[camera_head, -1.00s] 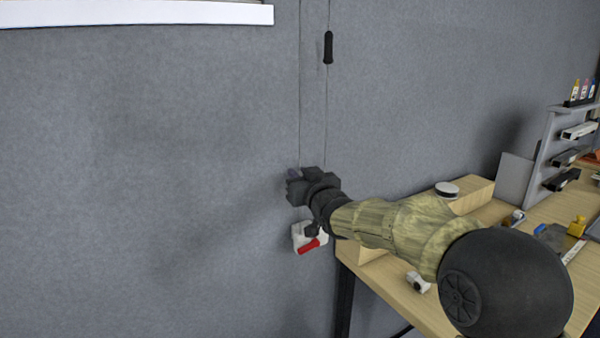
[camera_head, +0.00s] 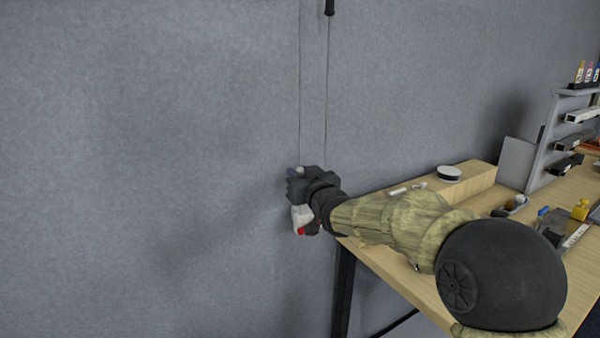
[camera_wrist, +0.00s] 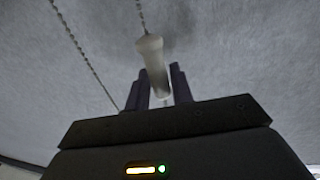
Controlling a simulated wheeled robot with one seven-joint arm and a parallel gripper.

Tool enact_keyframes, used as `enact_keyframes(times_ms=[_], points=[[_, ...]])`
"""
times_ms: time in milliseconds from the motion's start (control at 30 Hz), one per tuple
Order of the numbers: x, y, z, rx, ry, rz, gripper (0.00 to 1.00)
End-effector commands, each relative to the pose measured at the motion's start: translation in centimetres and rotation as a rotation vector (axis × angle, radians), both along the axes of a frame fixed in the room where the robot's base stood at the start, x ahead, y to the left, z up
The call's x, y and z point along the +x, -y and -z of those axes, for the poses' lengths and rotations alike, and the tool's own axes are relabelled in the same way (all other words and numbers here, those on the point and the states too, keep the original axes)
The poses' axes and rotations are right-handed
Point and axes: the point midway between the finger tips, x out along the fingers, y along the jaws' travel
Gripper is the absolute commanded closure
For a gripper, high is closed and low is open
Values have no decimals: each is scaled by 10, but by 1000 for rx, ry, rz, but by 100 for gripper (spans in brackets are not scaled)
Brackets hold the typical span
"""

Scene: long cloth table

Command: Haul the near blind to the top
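Two thin cords run down the grey wall. The left cord (camera_head: 299,80) leads down to my gripper (camera_head: 298,178). The right cord (camera_head: 327,80) carries a black handle (camera_head: 330,7), cut by the top edge of the head view. In the wrist view a pale cord knob (camera_wrist: 151,60) sits between the two dark fingers of my gripper (camera_wrist: 160,90), which look shut on it. A beaded cord rises from the knob's top, and a second one hangs to its left. The blind itself is out of view above.
A wooden table (camera_head: 390,270) stands on the right, its corner close to my forearm. A wooden block (camera_head: 478,185) with a round white-topped thing and a grey rack (camera_head: 548,130) stand on it. A white and red object (camera_head: 301,218) is partly hidden below my gripper. The left wall is bare.

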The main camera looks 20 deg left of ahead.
Motion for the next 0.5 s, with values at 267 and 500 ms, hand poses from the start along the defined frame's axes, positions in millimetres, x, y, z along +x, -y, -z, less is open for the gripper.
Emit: enact_keyframes(times_ms=[267,500], points=[[-5,5,-5,4,7,0,77],[-30,26,-5,3,8,1,77]])
